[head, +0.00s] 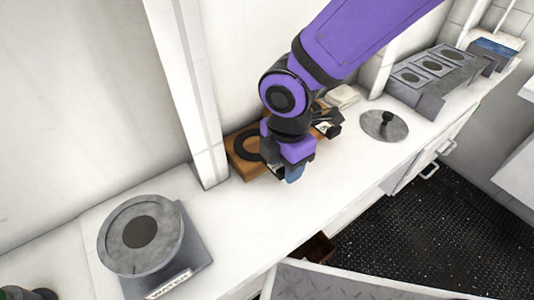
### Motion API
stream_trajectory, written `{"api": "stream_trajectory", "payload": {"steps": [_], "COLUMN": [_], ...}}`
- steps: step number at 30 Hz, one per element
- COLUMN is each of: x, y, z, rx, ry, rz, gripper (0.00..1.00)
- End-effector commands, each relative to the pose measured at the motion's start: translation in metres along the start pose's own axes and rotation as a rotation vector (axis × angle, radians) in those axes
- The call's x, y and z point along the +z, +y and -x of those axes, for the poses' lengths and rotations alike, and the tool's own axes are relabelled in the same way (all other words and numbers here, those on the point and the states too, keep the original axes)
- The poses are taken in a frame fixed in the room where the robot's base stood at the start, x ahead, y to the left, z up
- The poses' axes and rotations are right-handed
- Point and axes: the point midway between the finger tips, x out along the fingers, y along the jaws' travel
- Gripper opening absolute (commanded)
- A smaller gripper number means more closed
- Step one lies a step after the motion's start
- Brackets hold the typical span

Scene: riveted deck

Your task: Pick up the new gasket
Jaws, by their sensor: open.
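A black ring (248,146), which looks like a gasket, lies on a wooden board or tray (238,168) on the white counter, against the wall. I cannot tell from its look whether it is the new one. My gripper (283,172) is open and points down over the front right part of the board, to the right of the ring and apart from it. The gripper and wrist hide the middle of the board and whatever lies there. No held thing can be made out between the fingers.
A grey round-topped fixture (150,245) labelled "WATER" stands at the front left. A round metal lid (384,127) with a black knob lies right of the board. A grey unit with several round openings (435,72) is farther right.

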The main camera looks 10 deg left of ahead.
Motion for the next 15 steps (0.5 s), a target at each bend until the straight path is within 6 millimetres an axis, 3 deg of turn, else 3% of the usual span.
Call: {"api": "stream_trajectory", "payload": {"steps": [10,15], "x": [-0.0001,-0.0001], "y": [-0.0002,-0.0002], "z": [-0.0080,-0.0078], "rx": [0.000,0.000], "ry": [0.001,0.000], "rz": [0.000,0.000], "gripper": [0.47,0.08]}}
